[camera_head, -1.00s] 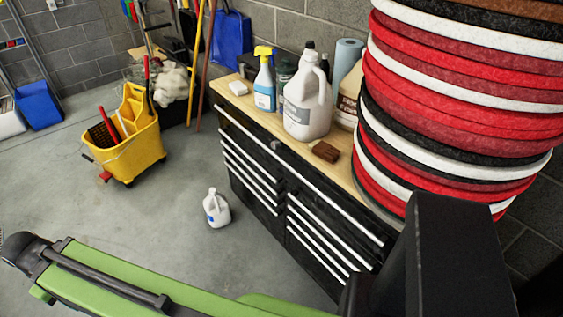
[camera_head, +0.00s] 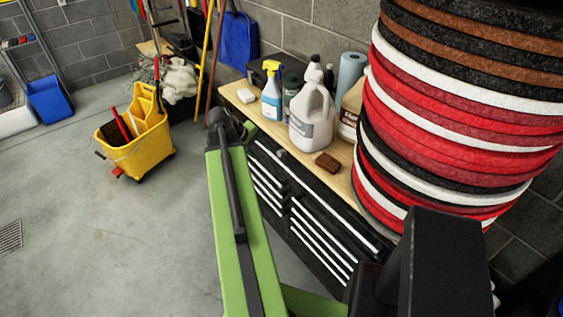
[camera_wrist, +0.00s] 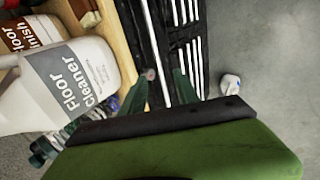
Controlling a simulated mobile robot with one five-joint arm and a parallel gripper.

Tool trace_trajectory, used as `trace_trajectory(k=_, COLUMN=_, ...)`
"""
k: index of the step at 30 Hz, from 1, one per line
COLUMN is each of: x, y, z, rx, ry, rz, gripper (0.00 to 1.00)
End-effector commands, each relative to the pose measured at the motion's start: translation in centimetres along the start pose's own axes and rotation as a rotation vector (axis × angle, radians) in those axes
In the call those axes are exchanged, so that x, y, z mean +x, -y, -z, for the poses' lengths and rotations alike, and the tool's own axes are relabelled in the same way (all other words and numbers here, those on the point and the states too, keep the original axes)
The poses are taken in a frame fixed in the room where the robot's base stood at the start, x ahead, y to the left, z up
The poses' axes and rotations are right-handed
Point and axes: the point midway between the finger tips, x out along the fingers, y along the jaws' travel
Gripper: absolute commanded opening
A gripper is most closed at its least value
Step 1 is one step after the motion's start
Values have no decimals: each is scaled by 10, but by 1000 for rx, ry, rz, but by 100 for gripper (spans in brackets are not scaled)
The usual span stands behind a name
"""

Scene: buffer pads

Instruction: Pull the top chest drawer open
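The black chest (camera_head: 295,215) stands under a wooden worktop, with pale horizontal handle bars on its front. The top drawer's long handle (camera_head: 333,207) runs just below the worktop. The drawer looks shut, and my arm covers part of the chest front in the head view. In the wrist view, my gripper (camera_wrist: 163,76) is open, its two dark green fingers apart. The top handle (camera_wrist: 156,45) appears as a long pale bar running between the fingers. I cannot tell whether either finger touches it.
A floor cleaner jug (camera_head: 311,122), a blue spray bottle (camera_head: 271,103) and a brown block (camera_head: 327,163) stand on the worktop (camera_head: 345,185). A tall stack of round pads (camera_head: 450,120) rises at the right. A yellow mop bucket (camera_head: 140,145) is left. The floor between is clear.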

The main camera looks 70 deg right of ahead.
Motion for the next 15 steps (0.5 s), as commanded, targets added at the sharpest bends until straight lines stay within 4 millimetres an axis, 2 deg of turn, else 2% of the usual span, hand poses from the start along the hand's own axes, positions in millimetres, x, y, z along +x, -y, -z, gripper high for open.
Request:
trace_trajectory(k=2, x=3, y=-10, z=-4, rx=6, ry=7, rz=-8, gripper=37)
trace_trajectory(k=8, x=16, y=-7, z=-4, rx=5, ry=7, rz=-9, gripper=37)
trace_trajectory(k=15, x=72, y=-3, z=-4, rx=6, ry=8, rz=-9, gripper=37)
